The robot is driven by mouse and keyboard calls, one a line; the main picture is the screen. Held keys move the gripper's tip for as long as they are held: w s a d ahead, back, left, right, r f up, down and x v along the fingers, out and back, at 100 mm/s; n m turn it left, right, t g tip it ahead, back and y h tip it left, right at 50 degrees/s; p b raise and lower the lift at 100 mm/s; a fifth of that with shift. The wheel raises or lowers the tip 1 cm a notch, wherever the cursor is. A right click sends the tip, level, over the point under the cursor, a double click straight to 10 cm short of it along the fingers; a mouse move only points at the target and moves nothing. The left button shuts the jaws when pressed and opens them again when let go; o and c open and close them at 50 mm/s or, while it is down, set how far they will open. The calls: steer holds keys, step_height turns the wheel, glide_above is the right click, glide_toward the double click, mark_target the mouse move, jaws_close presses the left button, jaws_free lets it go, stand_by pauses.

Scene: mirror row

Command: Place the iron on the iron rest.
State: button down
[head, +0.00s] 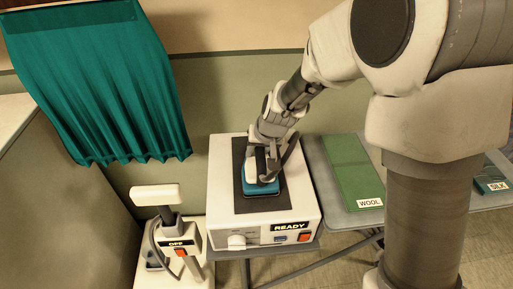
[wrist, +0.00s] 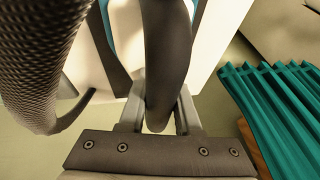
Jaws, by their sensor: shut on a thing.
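The iron (head: 262,188), teal-sided, sits at the dark pad (head: 250,205) on top of a white unit labelled READY (head: 225,222), which looks like the iron rest. My gripper (head: 268,162) reaches down onto it from above. In the wrist view my gripper (wrist: 160,118) has one finger on each side of the iron's dark handle (wrist: 167,50) and is shut on it. The iron's underside is hidden, so I cannot tell whether it touches the pad.
An ironing board (head: 330,200) on the right bears a green cloth labelled WOOL (head: 350,170); a teal item labelled SILK (head: 492,184) lies further right. A white device labelled OFF (head: 180,243) stands at left. A teal curtain (head: 100,85) hangs at upper left.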

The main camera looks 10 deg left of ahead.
steer(key=shift+w+r, duration=0.1)
steer(key=c, duration=0.6)
jaws_free()
steer(key=shift+f, duration=0.2)
steer(key=shift+s+d+r, duration=0.1)
steer(key=shift+s+r, duration=0.1)
steer(key=shift+r, duration=0.4)
steer(key=s+d+r+m+t+h+p, duration=0.1)
steer(key=s+d+r, duration=0.55)
steer(key=r, duration=0.25)
steer(key=s+d+r, duration=0.5)
steer(key=d+r, duration=0.3)
steer(key=r, duration=0.1)
steer(key=s+d+r+m+h, duration=0.1)
steer(key=s+d+h, duration=0.1)
steer(key=s+d, duration=0.6)
steer(key=shift+s+r+t, duration=0.2)
steer(key=shift+s+t, duration=0.2)
steer(key=shift+s, duration=0.9)
